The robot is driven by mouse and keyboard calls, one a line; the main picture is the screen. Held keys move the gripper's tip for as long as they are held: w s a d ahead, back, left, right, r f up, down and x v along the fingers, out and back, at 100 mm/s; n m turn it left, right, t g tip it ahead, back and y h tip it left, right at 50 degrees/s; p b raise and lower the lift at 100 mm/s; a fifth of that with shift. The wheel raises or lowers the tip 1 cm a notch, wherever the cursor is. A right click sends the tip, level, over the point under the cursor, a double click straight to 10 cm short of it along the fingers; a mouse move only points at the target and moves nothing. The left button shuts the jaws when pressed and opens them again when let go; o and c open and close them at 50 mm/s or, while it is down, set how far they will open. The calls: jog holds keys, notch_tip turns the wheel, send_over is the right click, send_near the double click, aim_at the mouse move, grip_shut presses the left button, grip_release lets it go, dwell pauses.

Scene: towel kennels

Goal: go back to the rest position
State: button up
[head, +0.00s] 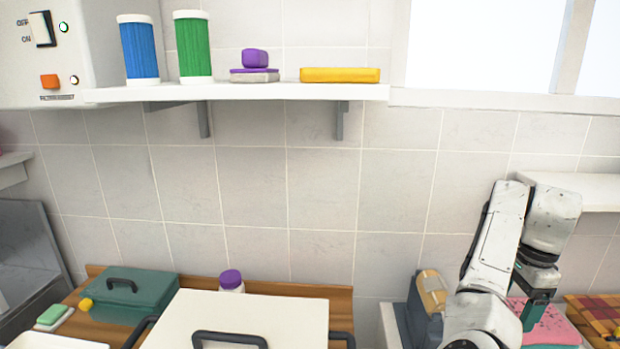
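My arm, white with dark joints, rises at the right of the head view and bends over at its top. My gripper (535,312) hangs from it, pointing down, with a dark teal part at its end. It is in front of or over a speckled pink towel-like thing (558,328). The fingers are seen edge-on and partly hidden by my arm, so I cannot tell whether they are open or shut, or hold anything.
A wall shelf (250,92) holds blue and green canisters, purple items and a yellow bar. Below are a teal box (130,290), a white lidded box (250,312) and a purple-capped bottle (231,281). A blue-grey thing (424,312) stands left of my arm, a plaid cloth (598,315) right.

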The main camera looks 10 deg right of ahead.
jog(key=s+a+f+n+h, duration=0.2)
jog(key=s+f+n+h, duration=0.2)
jog(key=s+f+n, duration=0.75)
jog(key=s+a+f+n+y, duration=0.1)
jog(key=s+a+f+n, duration=0.3)
jog(key=s+a, duration=0.6)
jog(key=s+a+f+n+y+b, duration=0.1)
jog(key=s+a+f+n, duration=0.3)
jog(key=s+a+f, duration=0.5)
jog(key=shift+s+a+f+t+y, duration=0.3)
jog(key=shift+s+a+t+y, duration=0.15)
jog(key=shift+a+y, duration=0.15)
